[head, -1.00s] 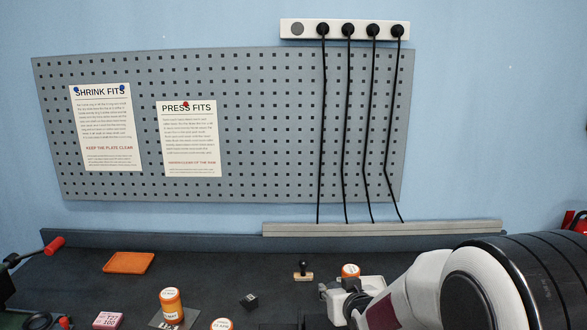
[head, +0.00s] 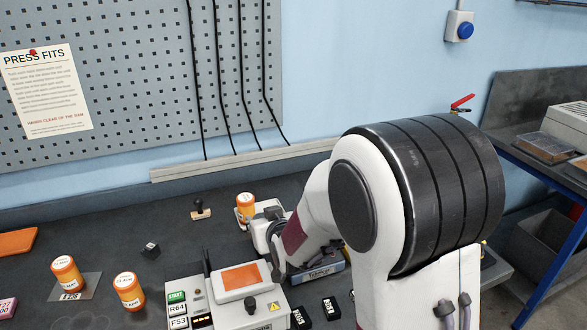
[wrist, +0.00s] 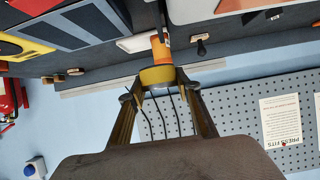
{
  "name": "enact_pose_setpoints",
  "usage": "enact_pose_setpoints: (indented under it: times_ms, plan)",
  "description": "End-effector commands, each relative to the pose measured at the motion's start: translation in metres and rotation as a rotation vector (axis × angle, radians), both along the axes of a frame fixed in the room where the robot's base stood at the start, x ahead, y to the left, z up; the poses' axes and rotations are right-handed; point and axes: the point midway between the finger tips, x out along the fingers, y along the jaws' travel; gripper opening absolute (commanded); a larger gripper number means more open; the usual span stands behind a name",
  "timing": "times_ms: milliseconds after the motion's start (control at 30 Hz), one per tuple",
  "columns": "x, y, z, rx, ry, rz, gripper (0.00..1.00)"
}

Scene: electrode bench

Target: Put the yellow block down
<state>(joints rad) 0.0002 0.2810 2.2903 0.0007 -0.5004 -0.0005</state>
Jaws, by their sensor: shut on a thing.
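In the wrist view the yellow block (wrist: 157,76) is between the two fingertips of my gripper (wrist: 160,82), which is shut on it. In the head view my gripper (head: 268,228) is at the middle of the bench, just right of and in front of an orange bottle with a white lid (head: 241,212). The block is hidden there behind my gripper and arm. The bottle also shows in the wrist view (wrist: 159,47), just beyond the block. I cannot tell whether the block touches the bench.
A white device with an orange plate (head: 239,277) stands in front of my gripper. Dark bench surface (head: 110,220) is bare at the back left.

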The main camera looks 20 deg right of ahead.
Motion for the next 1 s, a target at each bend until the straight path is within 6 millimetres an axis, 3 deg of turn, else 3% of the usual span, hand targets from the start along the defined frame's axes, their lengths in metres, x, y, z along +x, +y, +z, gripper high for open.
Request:
enact_pose_setpoints:
  times_ms: [267, 667, 1000]
  plan:
    - [0.013, -0.007, 0.008, 0.000, -0.006, -0.023, 0.00]
    - [0.058, -0.038, 0.033, 0.001, -0.006, -0.126, 0.00]
    - [0.082, -0.061, 0.047, 0.001, -0.005, -0.199, 0.00]
